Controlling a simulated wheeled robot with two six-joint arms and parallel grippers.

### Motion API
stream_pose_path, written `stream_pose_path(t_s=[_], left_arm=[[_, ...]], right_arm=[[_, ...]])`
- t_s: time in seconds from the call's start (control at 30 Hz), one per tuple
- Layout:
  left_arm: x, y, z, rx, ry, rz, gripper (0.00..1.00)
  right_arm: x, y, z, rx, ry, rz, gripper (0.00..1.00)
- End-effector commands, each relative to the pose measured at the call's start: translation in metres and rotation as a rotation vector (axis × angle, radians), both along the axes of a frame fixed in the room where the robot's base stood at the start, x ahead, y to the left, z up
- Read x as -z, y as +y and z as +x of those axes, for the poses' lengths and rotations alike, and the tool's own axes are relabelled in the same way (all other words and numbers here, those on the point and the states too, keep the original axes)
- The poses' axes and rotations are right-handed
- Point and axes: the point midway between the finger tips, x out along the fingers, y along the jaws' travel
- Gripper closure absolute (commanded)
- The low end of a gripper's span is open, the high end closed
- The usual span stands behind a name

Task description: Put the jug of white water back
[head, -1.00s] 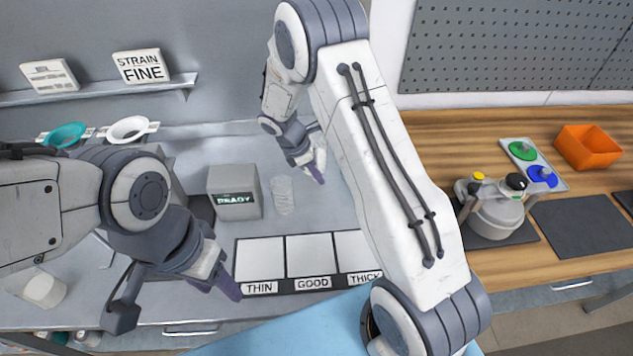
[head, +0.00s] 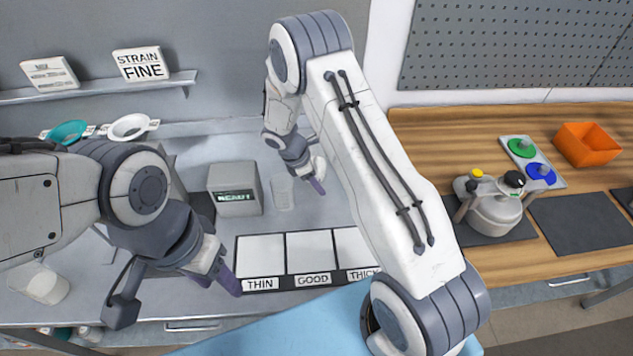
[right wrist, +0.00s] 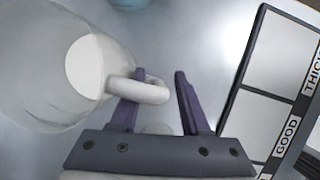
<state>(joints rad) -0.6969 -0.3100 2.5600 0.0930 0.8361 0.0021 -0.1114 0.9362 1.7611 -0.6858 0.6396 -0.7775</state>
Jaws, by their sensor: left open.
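A clear jug (head: 282,193) stands on the grey worktop, right of the box marked READY. In the right wrist view a clear jug (right wrist: 60,70) fills the left side, with a round white patch inside and a pale loop handle (right wrist: 150,90). My right gripper (head: 318,184) is close on the jug's right. In the right wrist view my right gripper (right wrist: 155,85) has its purple fingers apart; the left finger overlaps the handle, the right one is clear of it. Whether a finger is inside the loop is hard to tell. My left gripper (head: 220,280) is open and empty, left of the THIN panel.
The READY box (head: 235,190) stands left of the clear jug. The THIN, GOOD and THICK panels (head: 310,258) lie in front. Another jug with whitish contents (head: 42,285) is at lower left. A lidded vessel (head: 492,208) and an orange bin (head: 585,146) are on the wooden bench.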

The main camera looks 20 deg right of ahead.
Motion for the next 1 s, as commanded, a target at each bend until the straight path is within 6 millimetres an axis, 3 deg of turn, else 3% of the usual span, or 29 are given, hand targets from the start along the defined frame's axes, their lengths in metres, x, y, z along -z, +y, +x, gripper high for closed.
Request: stream_pose_path(t_s=[0.27,0.7,1.0], left_arm=[[0.001,0.000,0.000,0.000,0.000,0.000,0.50],[0.026,0.000,0.000,0.000,0.000,0.000,0.50],[0.029,0.000,0.000,0.000,0.000,0.000,0.50]], right_arm=[[-0.009,0.003,0.002,-0.001,-0.004,0.001,0.54],[-0.089,0.037,0.004,-0.001,-0.005,0.001,0.54],[-0.122,0.056,-0.005,0.024,-0.019,0.017,0.54]])
